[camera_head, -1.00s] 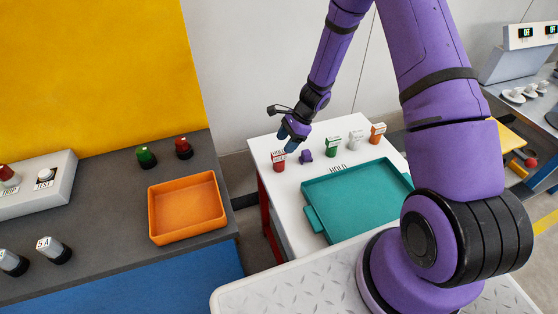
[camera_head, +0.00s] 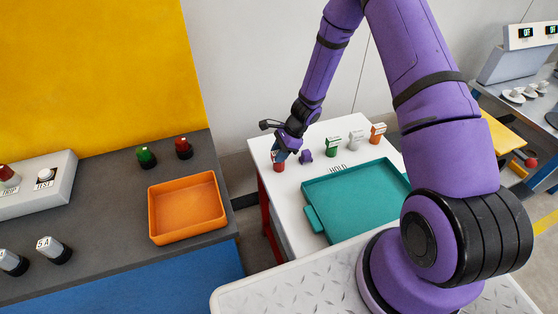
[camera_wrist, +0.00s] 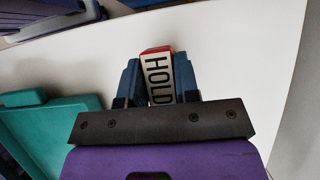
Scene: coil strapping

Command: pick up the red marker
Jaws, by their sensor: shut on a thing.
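The red marker (camera_head: 279,166) stands on the white table at its left end. In the wrist view the marker (camera_wrist: 158,78) shows a white face lettered HOLD and a red edge, between the two blue fingers. My gripper (camera_head: 280,155) reaches down over it from above and is shut on it. In the wrist view my gripper (camera_wrist: 158,85) has one finger on each side of the marker. The marker's lower part is hidden in the wrist view. I cannot tell any gap between the marker and the table.
On the white table (camera_head: 316,223) stand a purple piece (camera_head: 305,156), a green marker (camera_head: 333,147), a white one (camera_head: 356,139) and an orange one (camera_head: 377,133). A teal tray (camera_head: 312,220) lies in front. An orange tray (camera_head: 187,240) sits on the left bench.

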